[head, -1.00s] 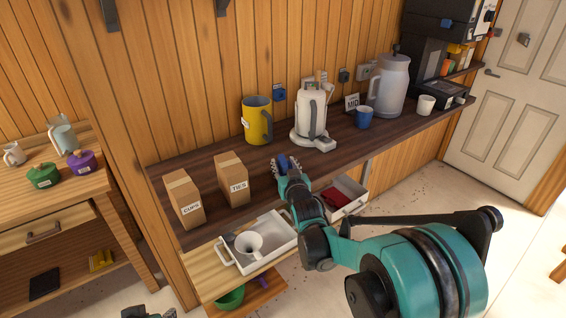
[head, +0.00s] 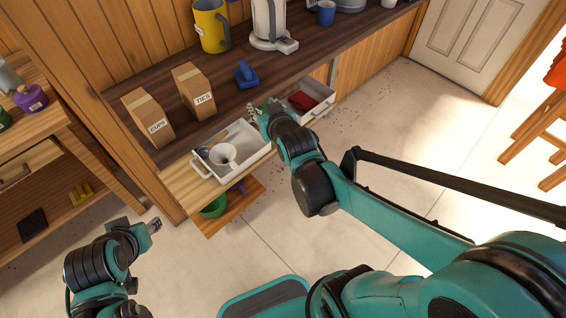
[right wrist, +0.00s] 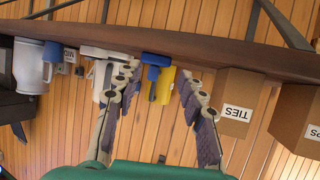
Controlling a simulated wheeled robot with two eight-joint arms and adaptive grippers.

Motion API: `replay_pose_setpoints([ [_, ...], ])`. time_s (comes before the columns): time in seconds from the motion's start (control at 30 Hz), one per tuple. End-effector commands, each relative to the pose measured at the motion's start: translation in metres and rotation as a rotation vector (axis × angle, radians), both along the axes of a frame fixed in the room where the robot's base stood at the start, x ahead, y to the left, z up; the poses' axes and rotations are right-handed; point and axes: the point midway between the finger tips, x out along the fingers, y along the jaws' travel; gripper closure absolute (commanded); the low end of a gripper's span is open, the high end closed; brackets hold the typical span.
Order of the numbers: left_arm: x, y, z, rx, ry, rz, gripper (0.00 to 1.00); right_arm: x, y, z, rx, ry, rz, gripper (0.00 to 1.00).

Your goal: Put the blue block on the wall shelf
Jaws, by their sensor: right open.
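The blue block (head: 246,74) stands on the dark wooden counter (head: 290,66), right of the TIES box, with a wide base and a raised upper part. My right gripper (head: 262,110) is open and empty at the counter's front edge, in front of the block and apart from it. In the right wrist view, which is upside down, the blue block (right wrist: 153,62) shows between the spread fingers (right wrist: 155,90), beyond their tips. My left gripper (head: 153,225) hangs low at the left over the floor, its jaws unclear. I cannot make out a separate wall shelf in the head view.
The CUPS box (head: 148,118) and TIES box (head: 194,90) stand left of the block. A yellow mug (head: 210,25) and a white kettle (head: 270,20) stand behind. A white tray (head: 258,152) with a funnel and a bin with red cloth (head: 318,97) sit below the counter edge.

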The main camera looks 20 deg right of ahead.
Motion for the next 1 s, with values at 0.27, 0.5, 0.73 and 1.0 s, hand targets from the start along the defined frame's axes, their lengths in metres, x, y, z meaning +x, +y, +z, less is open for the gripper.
replay_pose_setpoints([
  [0.27, 0.0, 0.0, 0.0, 0.0, 0.0, 0.0, 0.6, -0.13, 0.013, -0.038, 0.013, 0.384, 0.028, 0.59],
  [0.5, 0.0, 0.0, 0.0, 0.0, 0.0, 0.0, 0.6, -0.186, 0.018, -0.056, 0.018, 0.533, 0.046, 0.59],
  [0.73, 0.0, 0.0, 0.0, 0.0, 0.0, 0.0, 0.6, -0.189, 0.018, -0.057, 0.018, 0.543, 0.047, 0.59],
  [1.0, 0.0, 0.0, 0.0, 0.0, 0.0, 0.0, 0.6, -0.188, 0.018, -0.057, 0.018, 0.541, 0.047, 0.59],
])
